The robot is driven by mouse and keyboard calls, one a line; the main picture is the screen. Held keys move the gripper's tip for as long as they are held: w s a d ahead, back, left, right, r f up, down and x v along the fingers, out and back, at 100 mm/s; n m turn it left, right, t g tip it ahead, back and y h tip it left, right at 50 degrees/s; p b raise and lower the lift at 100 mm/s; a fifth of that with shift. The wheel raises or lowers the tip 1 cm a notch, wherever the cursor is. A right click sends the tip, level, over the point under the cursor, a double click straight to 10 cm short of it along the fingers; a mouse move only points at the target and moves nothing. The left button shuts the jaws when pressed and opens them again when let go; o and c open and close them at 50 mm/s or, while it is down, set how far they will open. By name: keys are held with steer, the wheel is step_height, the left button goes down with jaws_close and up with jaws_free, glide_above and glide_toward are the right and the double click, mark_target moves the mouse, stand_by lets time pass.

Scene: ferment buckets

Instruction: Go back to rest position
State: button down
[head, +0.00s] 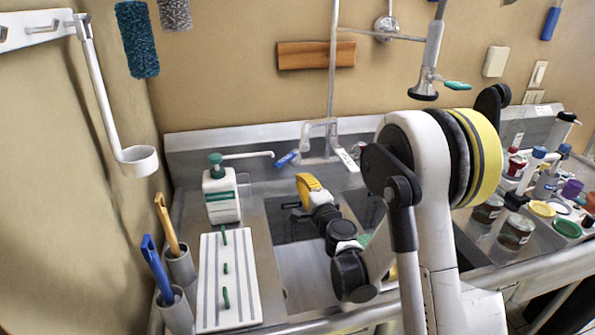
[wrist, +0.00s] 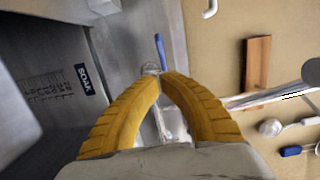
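My gripper (head: 308,185) is over the sink basin (head: 310,275), with its yellow fingers pointing toward the back wall and the tap. In the wrist view, the two yellow fingers (wrist: 160,76) curve inward and their tips meet. Nothing shows held between them. My arm runs from the right foreground to the gripper and hides part of the sink and counter.
A white pump bottle (head: 221,195) and a white ribbed board (head: 228,280) stand left of the sink. Brushes stand in grey cups (head: 180,268). Jars (head: 515,232) and bottles crowd the right counter. A spray head (head: 425,82) hangs above.

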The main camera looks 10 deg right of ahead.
steer(key=s+a+r+n+g+y, duration=0.2)
steer(key=s+a+r+n, duration=0.25)
steer(key=s, duration=0.25)
steer(key=s+a+r+n+g+y, duration=0.1)
steer(key=s+a+r+n+g, duration=0.2)
steer(key=s+n, duration=0.4)
steer(key=s+d+f+n+g+h, duration=0.1)
steer(key=s+d+g, duration=0.1)
steer(key=s, duration=0.5)
steer(key=s+d+f+n+g+h, duration=0.2)
steer(key=s+d, duration=0.1)
steer(key=s, duration=0.5)
steer(key=s+d+f+n+g+h, duration=0.1)
steer(key=s+d+f+n+h, duration=0.1)
steer(key=s, duration=0.6)
steer(key=shift+s+d+g, duration=0.15)
steer(key=shift+d+g, duration=0.25)
steer(key=shift+d, duration=0.2)
